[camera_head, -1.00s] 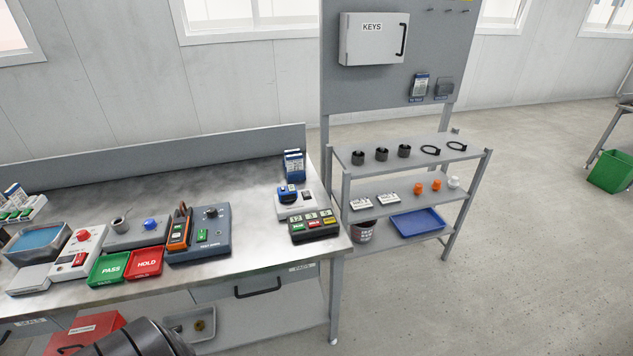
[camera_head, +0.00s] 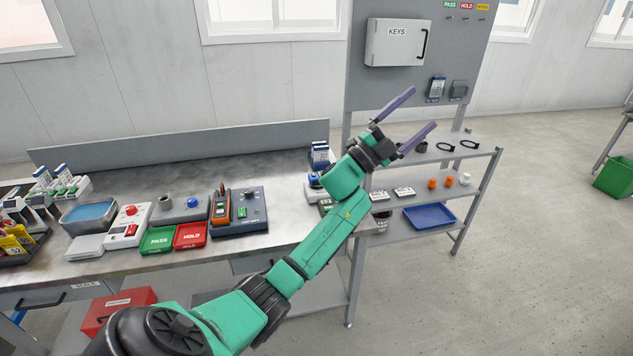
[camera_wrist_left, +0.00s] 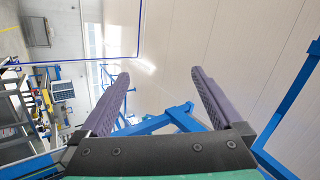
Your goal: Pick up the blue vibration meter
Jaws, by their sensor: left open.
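My left gripper (camera_head: 422,108) is open and empty, raised in front of the pegboard's lower edge and the rack. Its two purple fingers also show spread apart in the left wrist view (camera_wrist_left: 160,74), with nothing between them. No thing can be surely told as the blue vibration meter. A small blue device (camera_head: 314,181) at the bench's right end is partly hidden behind my left arm. A blue item with pale labels (camera_head: 319,155) stands behind it. A dark device with a pale face (camera_head: 436,87) hangs on the pegboard, beyond the gripper. My right gripper is out of view.
The bench (camera_head: 130,187) holds an orange handheld tester (camera_head: 221,207), a green PASS tray (camera_head: 157,240) and a red HOLD tray (camera_head: 190,235). The rack holds a blue tray (camera_head: 430,216). A key cabinet (camera_head: 396,42) hangs above.

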